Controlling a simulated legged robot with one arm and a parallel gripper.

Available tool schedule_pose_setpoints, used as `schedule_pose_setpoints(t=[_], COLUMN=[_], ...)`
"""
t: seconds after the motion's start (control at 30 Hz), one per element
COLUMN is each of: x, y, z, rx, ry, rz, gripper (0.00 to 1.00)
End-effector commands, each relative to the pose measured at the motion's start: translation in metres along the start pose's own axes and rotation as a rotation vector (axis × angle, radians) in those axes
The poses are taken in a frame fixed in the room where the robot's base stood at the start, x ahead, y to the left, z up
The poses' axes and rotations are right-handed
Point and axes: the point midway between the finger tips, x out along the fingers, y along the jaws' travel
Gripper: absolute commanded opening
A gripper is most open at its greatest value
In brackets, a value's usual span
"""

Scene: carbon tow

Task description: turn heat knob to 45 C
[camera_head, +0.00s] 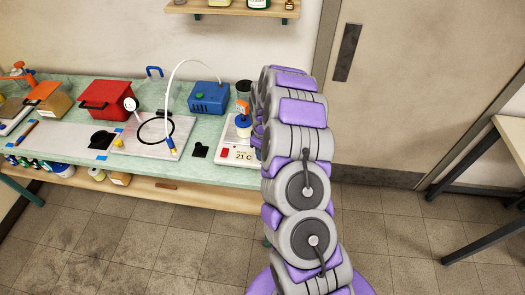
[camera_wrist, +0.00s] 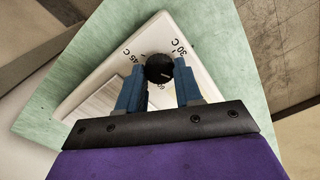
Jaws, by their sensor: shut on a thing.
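The heat knob (camera_wrist: 159,68) is a round black dial on a white hot plate (camera_wrist: 108,75). In the wrist view, the two blue fingers of my gripper (camera_wrist: 159,78) stand on either side of it and are shut on it. The printed marks 45 C (camera_wrist: 124,60) and 30 C (camera_wrist: 179,47) lie to the knob's upper left and upper right. A small pale mark shows on the knob, but its exact setting is hard to read.
A blue-capped vessel (camera_head: 243,126) stands on the hot plate. A blue box (camera_head: 209,97) with a white hose stands behind and left. A red box (camera_head: 106,99) stands farther left on the green bench.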

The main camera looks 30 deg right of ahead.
Motion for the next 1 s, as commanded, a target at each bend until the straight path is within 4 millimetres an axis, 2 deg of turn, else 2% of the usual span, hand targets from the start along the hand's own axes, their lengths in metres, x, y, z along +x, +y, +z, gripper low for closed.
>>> schedule_pose_setpoints(t=[0.53, 0.57, 0.8, 1.0], x=[0.001, 0.001, 0.0011, 0.0009], y=[-0.0005, -0.0004, 0.0004, 0.0006], z=[0.003, 0.003, 0.0008, 0.0001], rx=[-0.025, -0.025, -0.024, -0.024], ry=[-0.006, -0.006, -0.004, -0.003], rz=[-0.004, -0.004, -0.002, -0.001], gripper=[0.04, 0.37, 0.6, 0.6])
